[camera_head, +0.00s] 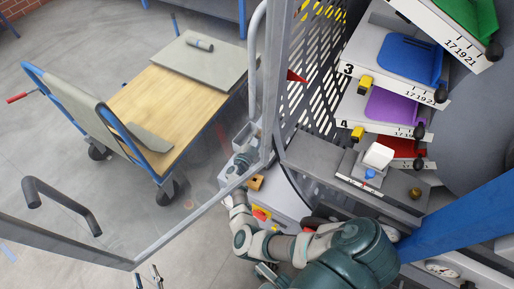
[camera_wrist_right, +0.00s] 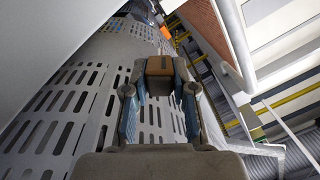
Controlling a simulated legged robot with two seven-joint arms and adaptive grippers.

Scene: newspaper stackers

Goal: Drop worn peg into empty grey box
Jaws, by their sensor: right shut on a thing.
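My right arm reaches up through the middle of the head view, and its gripper (camera_head: 241,163) is beside small grey boxes (camera_head: 246,136) behind the clear door. In the right wrist view my right gripper (camera_wrist_right: 159,85) is shut on a small brown block-like piece, likely the worn peg (camera_wrist_right: 160,65), at its fingertips. The peg cannot be made out in the head view. I cannot see inside the grey boxes well enough to tell which is empty.
A clear framed door (camera_head: 135,264) with a dark handle (camera_head: 62,204) stands open on the left. A yellow-tan block (camera_head: 256,183) lies near my right wrist. A cart (camera_head: 165,105) stands beyond. Numbered trays (camera_head: 400,60) and a perforated panel (camera_head: 318,60) are at right.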

